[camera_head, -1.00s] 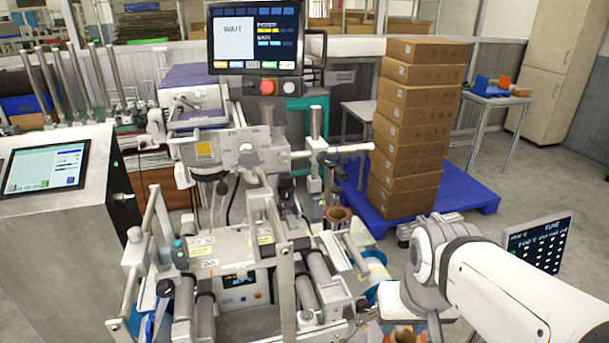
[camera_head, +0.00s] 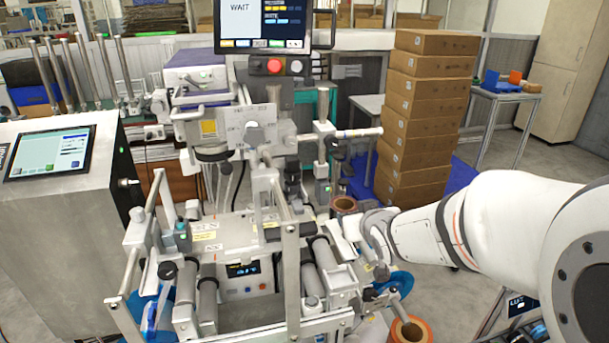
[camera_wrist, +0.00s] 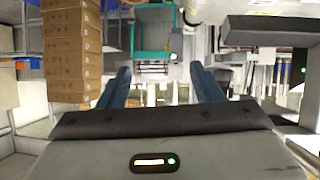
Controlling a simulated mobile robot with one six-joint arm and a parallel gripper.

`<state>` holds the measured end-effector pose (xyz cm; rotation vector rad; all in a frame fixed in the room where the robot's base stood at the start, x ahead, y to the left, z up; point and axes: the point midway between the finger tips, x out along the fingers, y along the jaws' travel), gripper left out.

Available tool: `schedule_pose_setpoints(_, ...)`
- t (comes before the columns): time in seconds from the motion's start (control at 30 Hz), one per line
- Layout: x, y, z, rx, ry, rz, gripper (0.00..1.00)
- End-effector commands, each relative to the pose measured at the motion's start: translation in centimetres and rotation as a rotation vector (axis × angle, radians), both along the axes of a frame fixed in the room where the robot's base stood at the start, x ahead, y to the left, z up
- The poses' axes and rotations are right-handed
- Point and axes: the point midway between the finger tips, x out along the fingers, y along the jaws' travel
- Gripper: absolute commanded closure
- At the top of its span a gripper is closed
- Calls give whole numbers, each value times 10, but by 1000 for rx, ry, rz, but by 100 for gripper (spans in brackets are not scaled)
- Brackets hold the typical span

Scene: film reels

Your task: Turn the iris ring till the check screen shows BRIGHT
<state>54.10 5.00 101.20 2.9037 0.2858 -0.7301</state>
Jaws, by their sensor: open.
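The check screen (camera_head: 262,22) stands at the top of the machine and reads WAIT in the head view. A grey plate with printed marks and a round light knob (camera_head: 254,134) sits below it. A dark ring-like part (camera_head: 212,155) hangs to the left of that plate. I cannot tell for sure which part is the iris ring. My gripper is at the machine's right side in the head view, its fingers hard to make out there. In the wrist view my gripper (camera_wrist: 160,82) is open, with two blue fingers apart and nothing between them.
Rollers and metal bars (camera_head: 290,265) fill the machine's front. Stacked cardboard boxes (camera_head: 425,110) stand behind on a blue pallet (camera_head: 463,180). A brown core (camera_head: 344,203) and an orange-rimmed reel (camera_head: 408,330) are near my arm. A tablet console (camera_head: 50,152) is at left.

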Motion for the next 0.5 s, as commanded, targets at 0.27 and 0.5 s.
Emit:
schedule_pose_setpoints(0.27, 44, 72, -5, 175, -323, 268, 41)
schedule_pose_setpoints(0.5, 46, 97, -1, 264, -423, 369, 41)
